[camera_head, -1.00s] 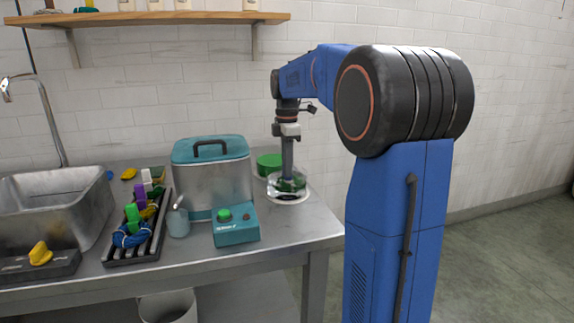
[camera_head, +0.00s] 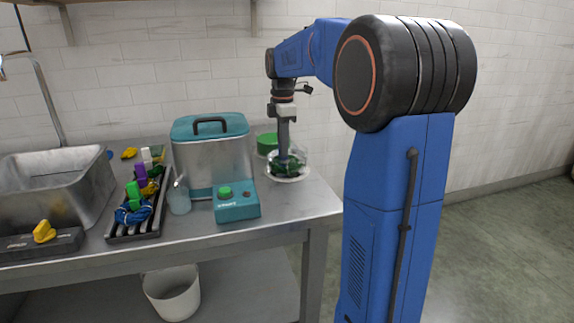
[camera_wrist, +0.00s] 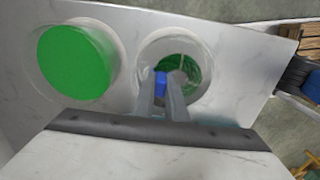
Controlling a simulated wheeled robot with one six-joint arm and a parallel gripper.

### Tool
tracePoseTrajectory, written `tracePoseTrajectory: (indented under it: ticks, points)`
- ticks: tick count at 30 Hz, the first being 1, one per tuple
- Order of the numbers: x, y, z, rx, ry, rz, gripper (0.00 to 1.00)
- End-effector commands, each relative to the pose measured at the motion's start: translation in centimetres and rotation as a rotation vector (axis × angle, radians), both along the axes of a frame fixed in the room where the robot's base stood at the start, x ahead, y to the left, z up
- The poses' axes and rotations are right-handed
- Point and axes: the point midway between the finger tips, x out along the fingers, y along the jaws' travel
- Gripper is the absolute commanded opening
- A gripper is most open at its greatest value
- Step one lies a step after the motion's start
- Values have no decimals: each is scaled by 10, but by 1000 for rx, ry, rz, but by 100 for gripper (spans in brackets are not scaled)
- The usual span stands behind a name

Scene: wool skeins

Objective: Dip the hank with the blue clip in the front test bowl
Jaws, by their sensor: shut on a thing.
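My gripper (camera_head: 284,156) points straight down over the front test bowl (camera_head: 304,174), a clear round bowl near the right end of the counter. It is shut on the blue clip (camera_wrist: 160,83), seen between its fingers in the wrist view. Dark green strands (camera_head: 288,168), apparently the hank, show low in the bowl below the fingertips. The bowl (camera_wrist: 146,58) also shows in the wrist view, green inside; the fingers cover part of it, and I cannot tell hank from liquid there. A second bowl, bright green (camera_head: 267,143), stands behind it.
A lidded steel tank (camera_head: 212,160) stands left of the bowls, with a teal button box (camera_head: 236,205) in front. A dark rack (camera_head: 135,232) holds hanks with coloured clips beside a small cup (camera_head: 179,200). A sink (camera_head: 55,195) is at left. A white bin (camera_head: 172,292) sits below.

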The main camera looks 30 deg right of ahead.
Motion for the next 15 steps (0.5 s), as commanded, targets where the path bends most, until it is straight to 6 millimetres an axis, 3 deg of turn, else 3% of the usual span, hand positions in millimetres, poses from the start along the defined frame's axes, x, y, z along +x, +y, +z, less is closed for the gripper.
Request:
tracePoseTrajectory:
  ticks: [15]
  points:
    - [-2,-9,6,-1,-2,0,0]
